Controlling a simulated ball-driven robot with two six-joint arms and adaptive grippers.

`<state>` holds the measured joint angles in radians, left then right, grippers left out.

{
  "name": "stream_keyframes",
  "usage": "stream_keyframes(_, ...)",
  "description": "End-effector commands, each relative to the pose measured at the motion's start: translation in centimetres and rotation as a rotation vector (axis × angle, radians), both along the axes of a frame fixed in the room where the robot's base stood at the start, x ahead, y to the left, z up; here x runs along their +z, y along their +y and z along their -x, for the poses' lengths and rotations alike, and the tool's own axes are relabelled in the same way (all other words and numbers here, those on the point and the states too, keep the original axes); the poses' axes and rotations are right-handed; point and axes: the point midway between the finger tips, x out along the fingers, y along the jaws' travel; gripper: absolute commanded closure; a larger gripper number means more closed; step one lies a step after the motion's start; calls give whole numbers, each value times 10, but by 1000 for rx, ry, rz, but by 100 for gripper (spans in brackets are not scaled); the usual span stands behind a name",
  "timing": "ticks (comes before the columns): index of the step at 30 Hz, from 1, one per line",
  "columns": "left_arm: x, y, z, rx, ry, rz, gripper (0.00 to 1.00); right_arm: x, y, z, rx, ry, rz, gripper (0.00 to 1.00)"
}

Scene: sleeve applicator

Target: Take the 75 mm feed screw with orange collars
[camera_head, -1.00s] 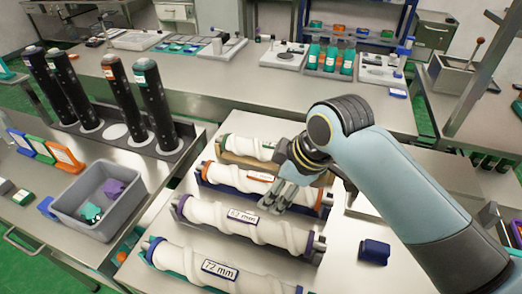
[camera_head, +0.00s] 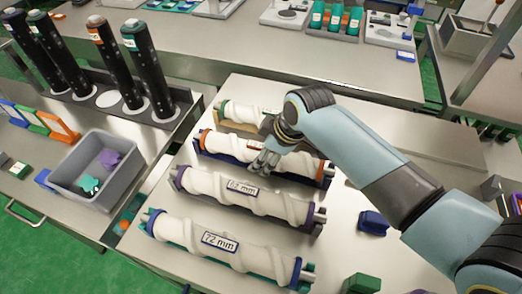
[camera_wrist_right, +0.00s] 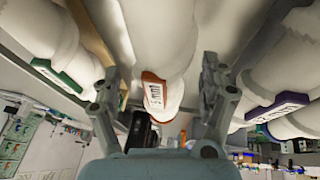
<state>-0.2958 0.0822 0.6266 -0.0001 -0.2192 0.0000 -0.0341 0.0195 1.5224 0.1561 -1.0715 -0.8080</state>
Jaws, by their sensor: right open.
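The feed screw with orange collars (camera_head: 222,146) is white with a spiral ridge and lies in a dark blue cradle on the table, second from the back. An orange collar shows at its left end. My right gripper (camera_head: 263,161) is at its middle and hides part of it. In the right wrist view, the screw (camera_wrist_right: 150,45) with an orange-edged label ending in "5 mm" lies between the two spread fingers of the right gripper (camera_wrist_right: 160,95). The fingers are open, and I see no clear contact. My left gripper is out of view.
A purple-collared 62 mm screw (camera_head: 213,186) and a teal-cradled 72 mm screw (camera_head: 182,235) lie in front. A green-collared screw (camera_head: 238,112) lies behind. A grey bin (camera_head: 130,190) stands left; a blue block (camera_head: 373,222) lies right. The table's right part is mostly clear.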

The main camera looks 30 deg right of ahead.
Motion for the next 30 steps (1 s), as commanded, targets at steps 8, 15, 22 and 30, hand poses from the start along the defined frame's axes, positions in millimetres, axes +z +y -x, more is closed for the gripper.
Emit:
stream_keyframes(8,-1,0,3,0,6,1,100,-11,2,-5,0,-1,-1,22)
stream_keyframes(15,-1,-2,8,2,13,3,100,-11,2,-4,0,-1,-1,42)
stream_keyframes(22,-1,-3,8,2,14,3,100,-11,2,-4,0,-1,-1,72)
stream_keyframes(30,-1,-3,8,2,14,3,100,-11,2,-4,0,-1,-1,100)
